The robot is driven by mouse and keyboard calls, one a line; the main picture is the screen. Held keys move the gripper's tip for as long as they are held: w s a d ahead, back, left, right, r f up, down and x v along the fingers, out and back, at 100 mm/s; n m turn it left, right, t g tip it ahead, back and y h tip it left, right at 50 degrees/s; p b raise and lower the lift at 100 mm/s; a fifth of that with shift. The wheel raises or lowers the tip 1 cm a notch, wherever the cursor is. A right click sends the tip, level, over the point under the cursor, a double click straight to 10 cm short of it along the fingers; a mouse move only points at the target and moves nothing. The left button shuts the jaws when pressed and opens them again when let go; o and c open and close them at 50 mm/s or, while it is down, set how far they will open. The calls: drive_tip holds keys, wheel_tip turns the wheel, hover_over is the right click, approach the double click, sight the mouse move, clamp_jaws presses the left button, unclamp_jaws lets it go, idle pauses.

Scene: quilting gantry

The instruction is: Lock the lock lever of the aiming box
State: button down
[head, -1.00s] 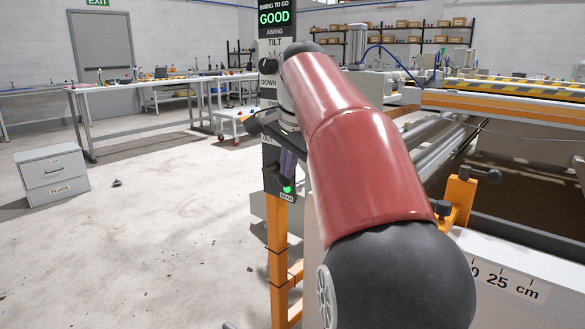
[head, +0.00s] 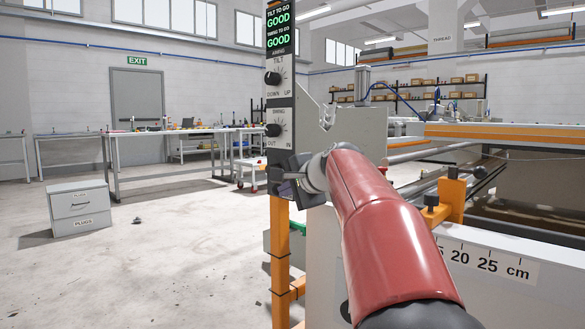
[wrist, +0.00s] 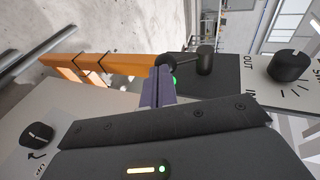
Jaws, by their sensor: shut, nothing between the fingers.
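The aiming box (head: 280,95) is a tall narrow panel on an orange post in the head view. Its two readouts both show GOOD, above the tilt and swing knobs. In the head view my gripper (head: 290,178) covers the panel's lower part.
The swing knob (wrist: 290,65) is right of my fingers in the wrist view; another knob (wrist: 37,136) is at lower left. The orange post (head: 280,255) stands below the panel. A machine with a centimetre scale (head: 488,262) is at the right. The floor at left is mostly clear.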

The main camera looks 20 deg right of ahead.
drive_tip(key=shift+w+a+f, duration=0.25)
drive_tip(key=shift+w+f, duration=0.4)
drive_tip(key=shift+f, duration=0.05)
drive_tip(key=shift+w+a+f, duration=0.2)
drive_tip(key=shift+w+f, duration=0.45)
drive_tip(key=shift+f, duration=0.05)
drive_tip(key=shift+w+f, duration=0.1)
